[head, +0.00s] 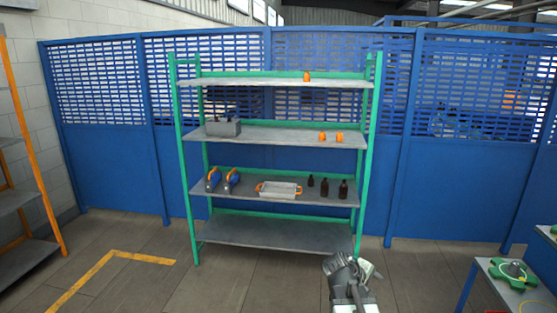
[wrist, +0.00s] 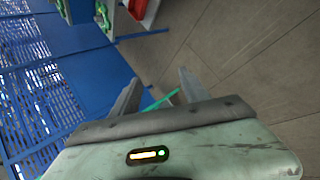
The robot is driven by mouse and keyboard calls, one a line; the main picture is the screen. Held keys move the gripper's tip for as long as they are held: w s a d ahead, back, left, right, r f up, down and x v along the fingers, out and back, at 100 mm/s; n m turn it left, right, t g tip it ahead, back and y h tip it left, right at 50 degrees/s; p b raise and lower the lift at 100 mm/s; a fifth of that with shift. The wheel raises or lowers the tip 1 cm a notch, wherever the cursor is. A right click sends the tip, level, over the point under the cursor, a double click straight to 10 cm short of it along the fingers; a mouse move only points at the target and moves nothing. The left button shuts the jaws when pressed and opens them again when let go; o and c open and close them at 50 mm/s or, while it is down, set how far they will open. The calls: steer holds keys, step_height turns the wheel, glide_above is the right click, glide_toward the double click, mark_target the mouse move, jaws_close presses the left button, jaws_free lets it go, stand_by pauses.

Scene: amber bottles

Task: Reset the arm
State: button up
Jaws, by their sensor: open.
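My gripper shows in the wrist view (wrist: 160,88), its two fingers spread apart with nothing between them. In the head view my gripper (head: 350,268) is at the bottom, right of centre, in front of the shelf rack and apart from it. Three dark amber bottles stand upright on the third shelf down: a small one (head: 311,181), a middle one (head: 325,187) and a larger one (head: 343,189). A grey bin (head: 222,129) on the second shelf holds dark things, perhaps bottles.
The green rack (head: 186,190) stands before a blue fence (head: 110,150). A white tray (head: 280,196) and blue-orange tools (head: 213,180) share the third shelf. The bottom shelf (head: 275,233) is empty. A table (head: 500,280) stands at right. Floor in front is clear.

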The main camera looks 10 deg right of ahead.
steer(key=s+a+f+m+g+y, duration=0.1)
steer(key=s+a+f+m+y, duration=0.1)
steer(key=a, duration=0.5)
steer(key=s+a+f+m+g+y, duration=0.1)
steer(key=s+a+f+m+y, duration=0.1)
steer(key=a, duration=0.5)
steer(key=s+a+f+m+g+y, duration=0.2)
steer(key=s+a+f+y, duration=0.2)
steer(key=s+a, duration=0.1)
steer(key=shift+s+a+f+b, duration=0.35)
steer(key=shift+s+a+f, duration=0.05)
steer(key=shift+a, duration=0.5)
steer(key=c, duration=0.3)
steer(key=shift+d, duration=0.15)
steer(key=shift+c, duration=0.3)
